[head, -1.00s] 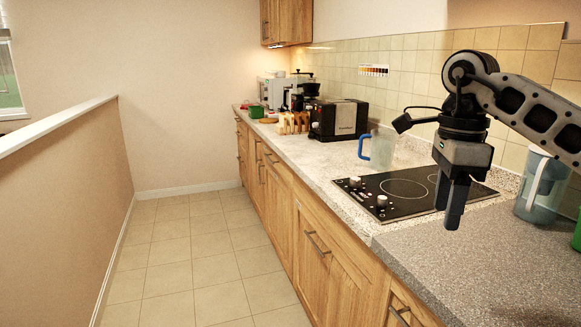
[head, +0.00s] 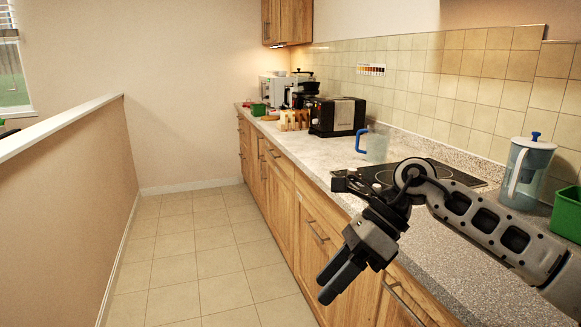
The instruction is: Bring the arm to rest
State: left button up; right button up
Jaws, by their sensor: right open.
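My right arm comes in from the right, low across the counter (head: 500,212). Its gripper (head: 332,287) hangs in front of the wooden cabinets, tilted down and to the left, past the counter's front edge. Its two dark fingers show side by side with nothing between them, and it is open. The gripper touches nothing that I can see. My left gripper is not in view.
A black hob (head: 385,175) lies under and behind my right arm. A blue-handled clear jug (head: 376,146), a toaster (head: 337,116), a lidded pitcher (head: 524,172) and a green container (head: 568,213) stand on the counter. The tiled floor (head: 190,255) is clear.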

jog(key=s+a+m+t+y, duration=0.3)
jog(key=s+a+m+y, duration=0.2)
jog(key=a+m+y, duration=0.7)
jog(key=w+d+f+m+t+h, duration=0.1)
jog(key=d+f+m+t+h, duration=0.45)
jog(key=m+t, duration=0.55)
jog(key=w+d+f+m+t+h, duration=0.1)
jog(key=d+f+m+t+h, duration=0.4)
jog(key=m, duration=1)
jog(key=s+d+f+m+g+h, duration=0.2)
jog(key=s+d+f+m+h, duration=0.1)
jog(key=s+f, duration=0.4)
jog(key=s+d+f+m+g+h, duration=0.3)
jog(key=s+d+f+m, duration=0.3)
jog(key=f, duration=0.4)
jog(key=shift+s+d+m+g, duration=0.3)
jog(key=shift+s+m, duration=0.3)
jog(key=shift+m, duration=0.6)
jog(key=shift+h, duration=0.25)
